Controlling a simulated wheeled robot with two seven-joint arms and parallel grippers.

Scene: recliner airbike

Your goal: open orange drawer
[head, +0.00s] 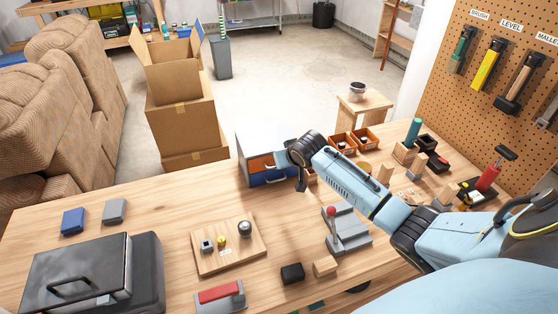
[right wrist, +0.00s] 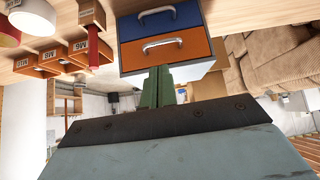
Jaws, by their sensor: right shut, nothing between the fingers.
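A small white cabinet with an orange drawer (head: 261,163) above a blue drawer (head: 258,180) stands at the back edge of the wooden table. In the right wrist view, which is upside down, the orange drawer (right wrist: 190,52) lies below the blue drawer (right wrist: 180,19); each has a silver handle. Both fronts look flush with the cabinet. My right gripper (head: 281,158) is just in front of the orange drawer, partly hiding it in the head view. Its green fingers (right wrist: 160,86) are shut and empty, close to the orange drawer's handle (right wrist: 162,43). My left gripper is out of view.
Orange bins (head: 343,142) stand right of the cabinet. A grey lever device (head: 346,232) is beneath my right arm. A wooden board with small parts (head: 228,246) and a black case (head: 85,270) are at left. The table left of the cabinet is clear.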

